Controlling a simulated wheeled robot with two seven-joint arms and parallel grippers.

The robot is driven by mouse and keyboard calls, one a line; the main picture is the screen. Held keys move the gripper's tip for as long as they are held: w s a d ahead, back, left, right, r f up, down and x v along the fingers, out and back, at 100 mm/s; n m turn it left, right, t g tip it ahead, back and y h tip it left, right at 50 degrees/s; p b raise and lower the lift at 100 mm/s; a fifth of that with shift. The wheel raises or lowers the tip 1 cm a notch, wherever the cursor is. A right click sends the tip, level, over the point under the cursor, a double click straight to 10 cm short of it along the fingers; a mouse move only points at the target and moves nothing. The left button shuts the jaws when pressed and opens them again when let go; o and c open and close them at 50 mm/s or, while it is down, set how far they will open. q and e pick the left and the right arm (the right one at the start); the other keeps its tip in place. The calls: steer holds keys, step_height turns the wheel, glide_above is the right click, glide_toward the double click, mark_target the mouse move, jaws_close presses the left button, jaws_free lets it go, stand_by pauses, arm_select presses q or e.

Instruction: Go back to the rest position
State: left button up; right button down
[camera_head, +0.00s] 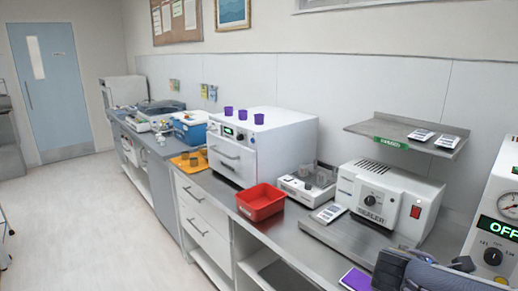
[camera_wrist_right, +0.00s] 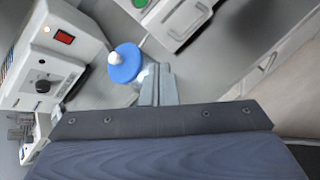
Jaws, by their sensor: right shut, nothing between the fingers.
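My right gripper (camera_wrist_right: 158,82) shows in the right wrist view with its two fingers together and nothing between them. A round blue lid with a white knob (camera_wrist_right: 124,63) is close beside the fingertips; I cannot tell whether they touch. In the head view, part of my right arm (camera_head: 435,274) shows at the bottom right, over the near end of the counter. The fingertips cannot be made out there. My left gripper is in neither view.
The sealer (camera_head: 388,200) stands on the counter under a small wall shelf (camera_head: 410,135). A machine reading OFF (camera_head: 492,225) is at the right edge. A red tray (camera_head: 261,203), a white drawer unit (camera_head: 262,146) and a purple item (camera_head: 356,279) are also there. The floor (camera_head: 90,225) at left is clear.

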steer(key=s+a+f+m+g+y, duration=0.25)
steer(key=s+f+m, duration=0.2)
steer(key=s, duration=0.45)
steer(key=s+a+f+m+t+y, duration=0.1)
steer(key=s+a+m+y, duration=0.3)
steer(key=a+m+y, duration=0.1)
steer(key=s+a+f+m+t+y+b, duration=0.1)
steer(key=s+a+m+t+y, duration=0.1)
steer(key=s+a+m+y, duration=0.3)
steer(key=a+m+y, duration=0.1)
steer(key=a+m, duration=0.2)
steer(key=m, duration=0.1)
steer(key=shift+s+a, duration=0.3)
